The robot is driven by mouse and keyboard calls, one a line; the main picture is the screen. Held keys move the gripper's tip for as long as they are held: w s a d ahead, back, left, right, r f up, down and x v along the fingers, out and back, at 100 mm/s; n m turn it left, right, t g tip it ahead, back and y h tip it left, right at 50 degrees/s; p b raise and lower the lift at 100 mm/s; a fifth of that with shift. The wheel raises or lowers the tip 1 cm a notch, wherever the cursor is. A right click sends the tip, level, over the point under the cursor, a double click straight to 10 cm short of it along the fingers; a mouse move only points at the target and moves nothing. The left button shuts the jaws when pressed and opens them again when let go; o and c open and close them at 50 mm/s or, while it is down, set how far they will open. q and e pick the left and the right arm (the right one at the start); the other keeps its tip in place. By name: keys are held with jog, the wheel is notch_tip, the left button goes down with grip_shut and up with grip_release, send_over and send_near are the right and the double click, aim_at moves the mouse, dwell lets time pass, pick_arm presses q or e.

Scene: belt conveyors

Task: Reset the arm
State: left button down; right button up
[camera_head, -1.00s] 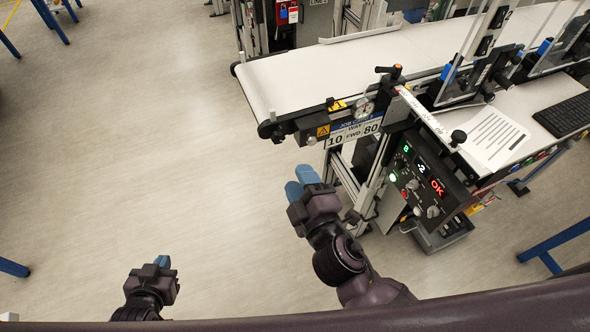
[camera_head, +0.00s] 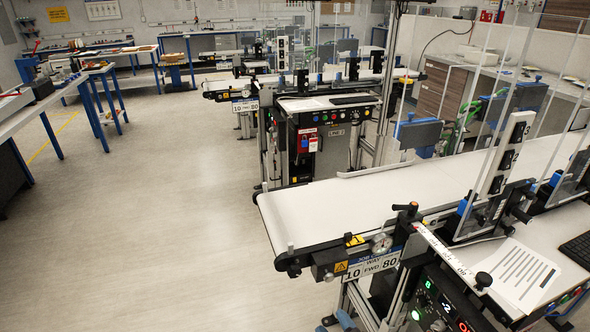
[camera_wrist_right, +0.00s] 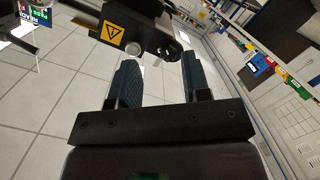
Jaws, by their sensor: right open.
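My right gripper (camera_head: 336,324) shows only as blue fingertips at the bottom edge of the head view, beside the near conveyor's stand. In the right wrist view, its two dark blue fingers (camera_wrist_right: 160,80) stand apart with nothing between them. A dark machine part with a yellow warning label (camera_wrist_right: 112,33) and a round knob lies beyond the fingertips there. I cannot tell whether the fingers touch it. My left gripper is out of view.
The near belt conveyor (camera_head: 345,205) has a control panel (camera_head: 440,305) below its front side. Another conveyor (camera_head: 300,82) stands behind it. Workbenches (camera_head: 65,90) line the left and back. The grey floor (camera_head: 140,220) at left is clear.

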jog(key=s+d+f+m+g+h, duration=0.2)
jog(key=s+d+f+m, duration=0.3)
jog(key=d, duration=0.5)
jog(key=s+d+f+m+g+h, duration=0.2)
jog(key=s+d+f+m, duration=0.3)
jog(key=d, duration=0.5)
notch_tip(320, 180, down, 3)
jog(key=shift+r+h, duration=0.15)
jog(key=shift+h, duration=0.25)
dwell(1.3)
